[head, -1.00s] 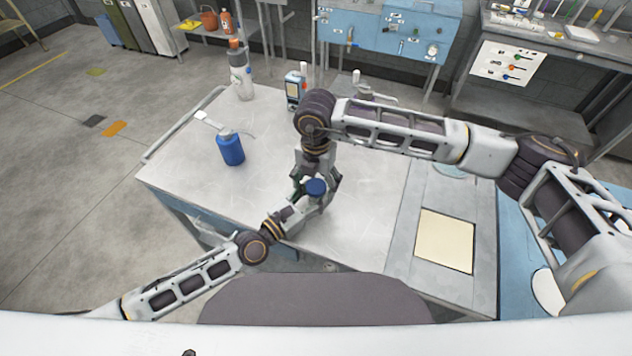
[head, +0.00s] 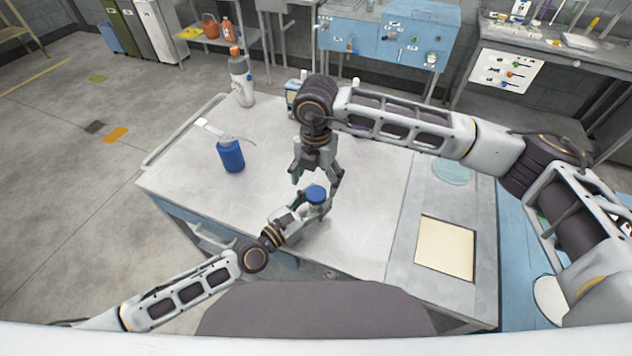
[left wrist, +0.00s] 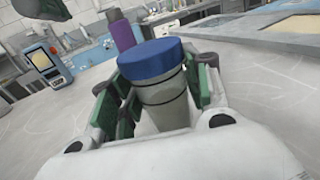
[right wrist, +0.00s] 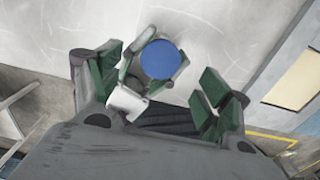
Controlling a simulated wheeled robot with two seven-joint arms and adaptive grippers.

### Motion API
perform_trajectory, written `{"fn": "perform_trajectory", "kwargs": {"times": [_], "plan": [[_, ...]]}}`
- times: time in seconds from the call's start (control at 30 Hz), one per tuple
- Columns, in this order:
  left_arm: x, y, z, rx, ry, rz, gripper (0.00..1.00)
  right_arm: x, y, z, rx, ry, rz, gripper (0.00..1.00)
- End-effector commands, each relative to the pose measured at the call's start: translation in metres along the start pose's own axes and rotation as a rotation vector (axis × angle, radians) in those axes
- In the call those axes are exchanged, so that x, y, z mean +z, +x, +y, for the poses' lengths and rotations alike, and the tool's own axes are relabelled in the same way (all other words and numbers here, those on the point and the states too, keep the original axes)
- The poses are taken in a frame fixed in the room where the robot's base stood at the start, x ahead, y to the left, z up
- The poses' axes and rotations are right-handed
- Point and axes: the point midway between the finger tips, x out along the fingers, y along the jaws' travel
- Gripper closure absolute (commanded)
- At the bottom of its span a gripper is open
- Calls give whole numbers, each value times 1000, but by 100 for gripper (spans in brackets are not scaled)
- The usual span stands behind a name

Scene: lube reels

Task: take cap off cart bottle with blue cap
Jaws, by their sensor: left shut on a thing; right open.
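The grey bottle (left wrist: 165,103) with the blue cap (left wrist: 160,58) stands between the green-padded fingers of my left gripper (left wrist: 158,92), which is shut on its body. The cap sits on top of the bottle and also shows in the head view (head: 316,193). My right gripper (head: 316,177) is open and empty, pointing down just behind and above the cap. In the right wrist view the cap (right wrist: 160,59) lies ahead of the open right fingers (right wrist: 160,85), apart from them. The bottle's lower part is hidden by my left gripper.
A blue bottle (head: 230,155) with a thin spout stands on the left of the cart top (head: 190,165). A grey bottle with an orange top (head: 240,82) and a blue-and-white device (head: 292,92) stand at the back. A cream pad (head: 445,245) lies at right.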

Motion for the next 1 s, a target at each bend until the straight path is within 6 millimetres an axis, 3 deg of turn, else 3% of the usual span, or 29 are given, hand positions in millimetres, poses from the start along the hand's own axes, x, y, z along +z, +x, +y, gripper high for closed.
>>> {"fn": "perform_trajectory", "kwargs": {"times": [0.33,0.7,1.0], "plan": [[0,0,0,0,0,0,100,0,-4,0,1,-1,0,25],[0,0,0,0,0,0,100,0,-34,0,0,-2,1,25],[0,0,0,0,0,0,100,1,-35,0,0,-2,1,25]]}}
